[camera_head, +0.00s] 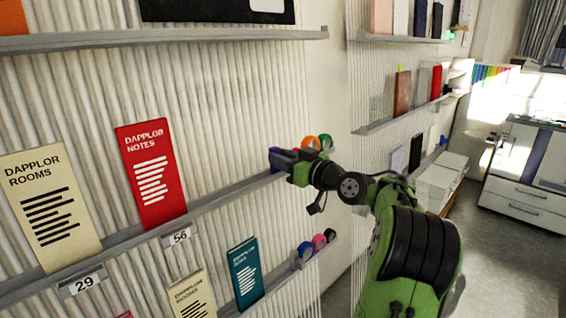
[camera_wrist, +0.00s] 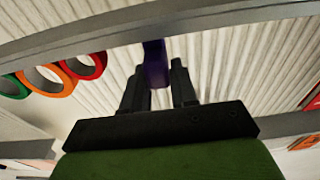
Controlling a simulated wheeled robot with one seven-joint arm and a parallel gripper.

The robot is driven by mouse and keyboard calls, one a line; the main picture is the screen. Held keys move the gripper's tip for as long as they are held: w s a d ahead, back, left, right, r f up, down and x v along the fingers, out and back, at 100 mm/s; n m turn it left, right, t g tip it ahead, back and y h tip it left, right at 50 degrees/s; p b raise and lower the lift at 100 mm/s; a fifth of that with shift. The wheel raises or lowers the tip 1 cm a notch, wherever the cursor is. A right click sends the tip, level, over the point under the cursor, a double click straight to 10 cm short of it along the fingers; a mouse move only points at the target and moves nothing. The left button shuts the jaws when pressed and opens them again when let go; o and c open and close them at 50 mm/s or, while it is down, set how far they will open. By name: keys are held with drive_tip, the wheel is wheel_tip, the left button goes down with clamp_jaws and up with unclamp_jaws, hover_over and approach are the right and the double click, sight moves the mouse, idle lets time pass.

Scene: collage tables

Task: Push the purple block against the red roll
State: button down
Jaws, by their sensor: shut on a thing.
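The purple block (camera_wrist: 155,64) stands on the shelf ledge (camera_wrist: 215,16), between the two fingers of my gripper (camera_wrist: 158,84) in the wrist view. My gripper is shut on it. A red roll (camera_wrist: 97,66) stands on the same ledge to the left in the wrist view, with a gap between it and the block. In the head view my gripper (camera_head: 282,160) is at the far end of the long ledge, and a bit of the purple block (camera_head: 274,156) shows at its tip. The red roll is not clearly visible there behind my gripper.
An orange roll (camera_wrist: 66,87) and a green roll (camera_wrist: 21,90) stand beyond the red one. A red booklet (camera_head: 152,180) and a cream booklet (camera_head: 50,205) stand along the ledge. A lower ledge holds several small rolls (camera_head: 318,243) and a teal booklet (camera_head: 245,273).

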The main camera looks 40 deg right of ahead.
drive_tip(key=shift+a, duration=0.1)
drive_tip(key=c, duration=1)
unclamp_jaws()
drive_tip(key=shift+o, duration=0.2)
drive_tip(key=shift+s, duration=0.15)
drive_tip(key=s, duration=1.5)
drive_tip(key=shift+s+d+b, duration=0.25)
drive_tip(key=shift+b, duration=0.15)
drive_tip(key=shift+c, duration=0.3)
